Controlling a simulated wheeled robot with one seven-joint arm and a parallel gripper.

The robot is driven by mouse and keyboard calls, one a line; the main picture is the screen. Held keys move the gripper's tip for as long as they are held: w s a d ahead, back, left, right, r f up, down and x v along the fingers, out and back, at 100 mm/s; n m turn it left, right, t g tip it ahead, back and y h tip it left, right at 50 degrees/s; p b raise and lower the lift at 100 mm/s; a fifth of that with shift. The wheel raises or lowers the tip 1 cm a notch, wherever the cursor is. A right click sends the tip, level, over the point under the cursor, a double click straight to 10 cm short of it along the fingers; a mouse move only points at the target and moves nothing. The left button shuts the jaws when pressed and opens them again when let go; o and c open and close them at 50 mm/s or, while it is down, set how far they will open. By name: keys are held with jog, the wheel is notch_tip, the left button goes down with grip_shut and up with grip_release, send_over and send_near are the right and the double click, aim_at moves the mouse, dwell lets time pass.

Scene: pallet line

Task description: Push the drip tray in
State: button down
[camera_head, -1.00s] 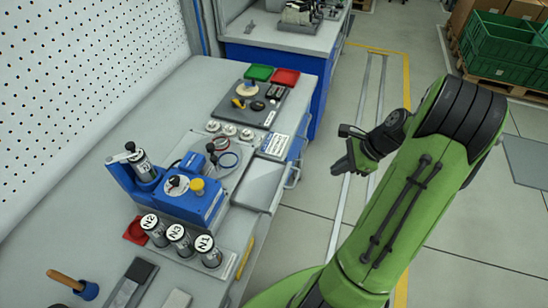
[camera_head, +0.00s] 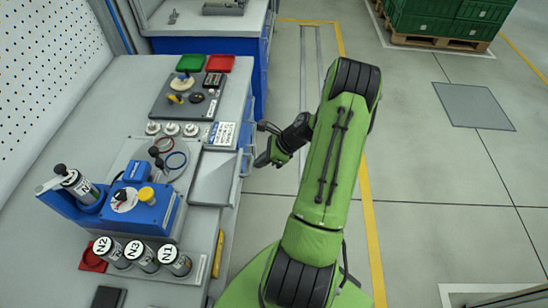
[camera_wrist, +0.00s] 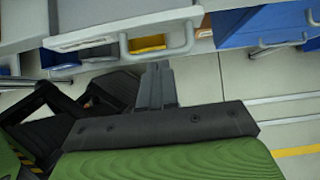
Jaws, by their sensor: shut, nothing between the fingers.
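The drip tray (camera_head: 212,180) is a flat grey tray that juts out past the bench's right edge, beside the blue machine (camera_head: 140,208). In the wrist view a pale grey panel with a loop handle (camera_wrist: 160,50), which looks like the tray's front, spans the top. My gripper (camera_head: 262,161) is just right of the bench edge, near the tray's outer end and the handles there. In the wrist view its fingers (camera_wrist: 157,70) are together and empty, pointing up towards that handle. I cannot tell whether they touch it.
N-labelled canisters (camera_head: 142,257) stand in front of the machine. A white label card (camera_head: 222,134) and small round parts lie behind the tray. A blue drawer front (camera_wrist: 262,25) with a handle is at right in the wrist view.

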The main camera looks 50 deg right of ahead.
jog(key=shift+w+a, duration=0.15)
jog(key=p, duration=0.2)
send_near(210, 165)
jog(key=x, duration=0.5)
jog(key=shift+w+f, duration=0.1)
jog(key=shift+f, duration=0.05)
jog(key=shift+a, duration=0.1)
